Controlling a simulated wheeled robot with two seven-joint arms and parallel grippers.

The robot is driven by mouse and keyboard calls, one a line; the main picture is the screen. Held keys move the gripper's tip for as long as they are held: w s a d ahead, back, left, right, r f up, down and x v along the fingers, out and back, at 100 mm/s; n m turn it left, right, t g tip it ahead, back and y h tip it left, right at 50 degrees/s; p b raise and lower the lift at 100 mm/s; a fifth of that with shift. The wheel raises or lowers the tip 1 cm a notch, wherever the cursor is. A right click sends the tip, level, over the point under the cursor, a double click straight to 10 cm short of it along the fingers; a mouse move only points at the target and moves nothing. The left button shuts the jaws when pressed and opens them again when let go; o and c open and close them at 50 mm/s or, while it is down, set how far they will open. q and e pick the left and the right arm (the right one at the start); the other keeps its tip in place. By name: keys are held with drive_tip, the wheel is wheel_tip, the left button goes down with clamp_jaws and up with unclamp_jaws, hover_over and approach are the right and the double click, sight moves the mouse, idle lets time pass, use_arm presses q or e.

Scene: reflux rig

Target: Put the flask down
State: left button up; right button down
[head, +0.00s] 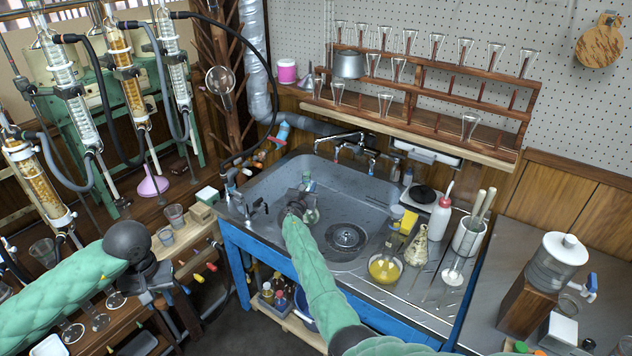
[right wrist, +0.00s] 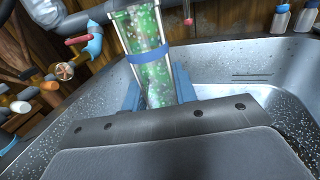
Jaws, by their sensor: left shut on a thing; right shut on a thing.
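My right gripper (head: 302,207) reaches down into the sink. In the right wrist view its blue fingers (right wrist: 158,95) are shut around a clear glass vessel (right wrist: 150,50) with green, white-speckled contents or coating and a blue band. The vessel's glass (head: 312,214) also shows in the head view, partly hidden by the gripper. I cannot tell whether it touches the basin floor. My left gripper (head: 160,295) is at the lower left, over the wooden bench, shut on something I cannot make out. A conical flask (head: 416,247) stands on the drainboard right of the sink.
The grey sink basin (head: 285,190) has a drain (head: 347,238) and taps (head: 345,140) behind. A yellow-filled bowl (head: 385,266), a squeeze bottle (head: 440,215) and a white utensil crock (head: 468,237) crowd the drainboard. Several glasses stand on a wooden rack (head: 440,85) on the wall.

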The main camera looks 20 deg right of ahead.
use_arm(q)
drive_tip(key=shift+f, duration=0.1)
drive_tip(key=shift+f+b, duration=0.3)
drive_tip(key=shift+b, duration=0.2)
drive_tip(key=shift+f+b, duration=0.35)
drive_tip(key=shift+f, duration=0.05)
use_arm(e)
drive_tip(key=w+d+f, duration=0.3)
drive_tip(key=w+d, duration=0.3)
drive_tip(key=w, duration=0.2)
drive_tip(key=shift+w+f, duration=0.2)
drive_tip(key=shift+w, duration=0.15)
use_arm(q)
drive_tip(key=shift+f, duration=0.2)
use_arm(e)
drive_tip(key=shift+f, duration=0.15)
drive_tip(key=c, duration=1.1)
unclamp_jaws()
use_arm(q)
drive_tip(key=shift+r, duration=0.15)
